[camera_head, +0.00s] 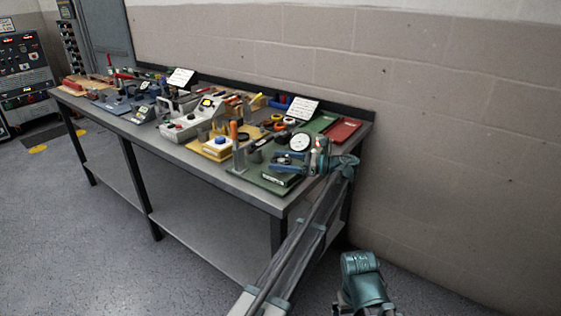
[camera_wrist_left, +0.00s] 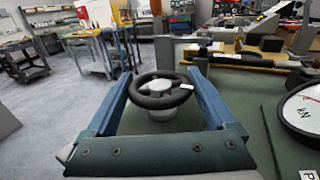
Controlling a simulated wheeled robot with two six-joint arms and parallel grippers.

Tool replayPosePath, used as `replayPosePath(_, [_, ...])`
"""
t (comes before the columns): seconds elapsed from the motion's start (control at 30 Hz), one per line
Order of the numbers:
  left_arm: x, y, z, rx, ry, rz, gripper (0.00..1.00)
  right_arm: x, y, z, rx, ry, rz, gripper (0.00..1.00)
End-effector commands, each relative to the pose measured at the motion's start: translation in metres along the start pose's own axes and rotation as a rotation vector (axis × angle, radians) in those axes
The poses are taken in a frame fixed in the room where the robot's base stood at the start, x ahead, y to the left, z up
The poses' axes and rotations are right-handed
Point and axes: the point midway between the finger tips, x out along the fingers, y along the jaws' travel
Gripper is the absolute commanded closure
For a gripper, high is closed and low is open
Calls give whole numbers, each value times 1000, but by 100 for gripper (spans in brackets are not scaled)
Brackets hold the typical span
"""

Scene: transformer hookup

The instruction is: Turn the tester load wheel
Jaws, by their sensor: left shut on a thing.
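The tester load wheel (camera_wrist_left: 160,101) is a small black handwheel on a pale hub, in the middle of the left wrist view. My left gripper (camera_wrist_left: 158,77) has its two blue fingers on either side of the wheel, shut on its rim. In the head view my left gripper (camera_head: 281,161) reaches in over the right end of the bench and mostly hides the wheel. The tester's round white kN dial (camera_head: 300,141) stands just behind it. The dial also shows at the right edge of the left wrist view (camera_wrist_left: 304,112).
The long grey bench (camera_head: 258,196) is crowded to the left with tools and boxes. A yellow base with a blue knob (camera_head: 220,141) is close by on the left. A red plate (camera_head: 343,131) lies at the back right corner, near the block wall (camera_head: 450,110).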

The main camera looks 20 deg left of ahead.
Motion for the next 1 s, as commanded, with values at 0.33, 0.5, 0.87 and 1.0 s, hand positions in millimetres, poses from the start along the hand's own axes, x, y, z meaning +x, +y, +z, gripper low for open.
replayPosePath(0.33, [0, -1, 0, 0, -1, 92, 67, 0, 0, 0, 0, 0, 0, 0])
replayPosePath(0.5, [0, 0, 0, 0, -1, 103, 66, 0, 0, 0, 0, 0, 0, 0])
replayPosePath(0.87, [1, 0, 0, 0, -1, 103, 0, 0, 0, 0, 0, 0, 0, 0])
replayPosePath(1.0, [1, 0, 0, 0, 0, 102, 0, 0, 0, 0, 0, 0, 0, 0])
